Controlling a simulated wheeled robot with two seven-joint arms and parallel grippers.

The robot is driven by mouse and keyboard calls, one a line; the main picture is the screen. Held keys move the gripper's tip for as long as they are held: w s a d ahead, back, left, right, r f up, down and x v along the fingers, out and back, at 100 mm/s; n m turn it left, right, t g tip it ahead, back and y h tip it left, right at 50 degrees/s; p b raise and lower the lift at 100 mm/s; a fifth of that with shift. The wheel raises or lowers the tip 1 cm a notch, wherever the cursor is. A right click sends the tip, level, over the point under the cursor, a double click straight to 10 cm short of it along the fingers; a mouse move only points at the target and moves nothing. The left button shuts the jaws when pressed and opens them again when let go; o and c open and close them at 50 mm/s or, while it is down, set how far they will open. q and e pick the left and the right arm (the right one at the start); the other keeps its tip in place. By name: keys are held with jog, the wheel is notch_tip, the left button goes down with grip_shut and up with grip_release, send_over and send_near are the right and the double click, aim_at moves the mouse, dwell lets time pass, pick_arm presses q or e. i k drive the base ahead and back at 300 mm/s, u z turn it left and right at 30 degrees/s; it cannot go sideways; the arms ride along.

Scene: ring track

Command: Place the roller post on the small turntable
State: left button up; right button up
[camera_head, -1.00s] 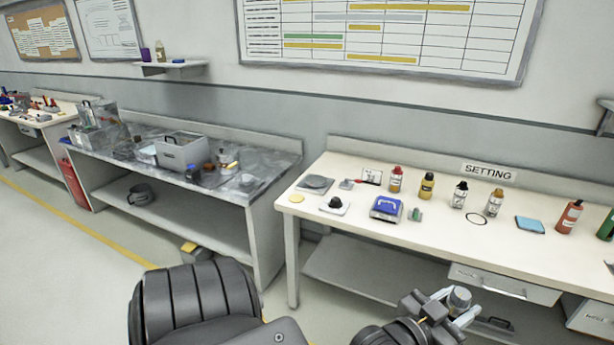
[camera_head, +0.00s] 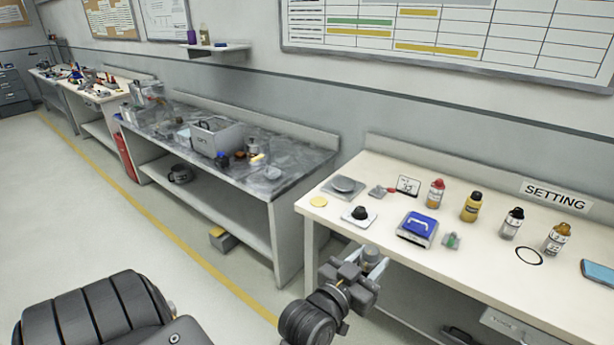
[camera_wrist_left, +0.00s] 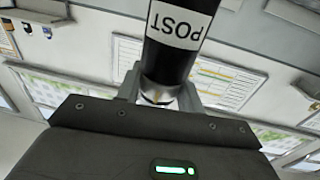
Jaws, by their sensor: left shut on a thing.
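The roller post (camera_wrist_left: 175,60) is a black cylinder with a white "POST" label and a silver end. In the left wrist view it stands between the fingers of my left gripper (camera_wrist_left: 160,98), which is shut on its silver end. In the head view my left gripper (camera_head: 368,268) is in front of the white table's left part, with a silver part of the post showing at it. A flat grey disc on a square base, which looks like the small turntable (camera_head: 343,185), sits near the table's back left corner. My right gripper is not in view.
On the white table (camera_head: 400,262) are a black knob on a white plate (camera_head: 359,215), a blue-topped device (camera_head: 417,229), a yellow disc (camera_head: 318,202) and several bottles (camera_head: 471,206). A grey bench (camera_head: 285,170) with a metal box (camera_head: 215,137) stands to the left. Open floor lies further left.

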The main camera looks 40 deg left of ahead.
aim_at(344, 182)
jog(key=u, duration=0.3)
jog(key=i, duration=1.05)
jog(key=z, duration=0.15)
